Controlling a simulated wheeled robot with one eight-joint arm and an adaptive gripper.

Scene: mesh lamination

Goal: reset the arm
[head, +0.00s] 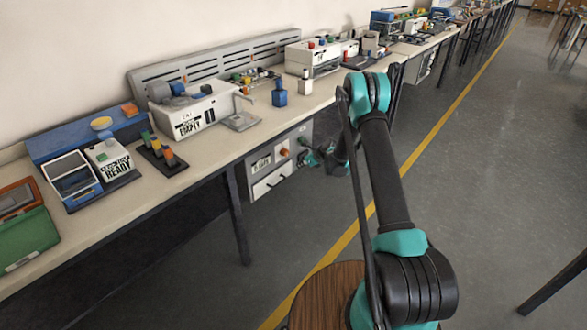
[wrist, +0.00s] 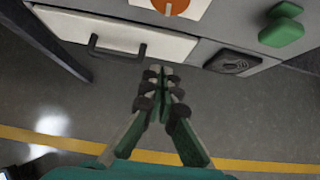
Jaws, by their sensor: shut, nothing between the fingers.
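My gripper (wrist: 158,75) is shut and empty in the wrist view, its fingertips together over the grey floor. The tips lie just below a white drawer (wrist: 65,23) with a dark handle (wrist: 118,52) in the picture; I cannot tell if they touch it. In the head view my black and teal arm reaches forward and bends down at its far end. There the gripper (head: 308,157) is small, beside the grey cabinet (head: 305,132) under the bench.
The long bench (head: 210,145) runs along the wall at left with several machines on it. An orange knob (wrist: 172,4) and a green button (wrist: 281,33) stick out from the cabinet front. A yellow line (head: 465,92) crosses the floor. Open floor (head: 490,170) lies to the right.

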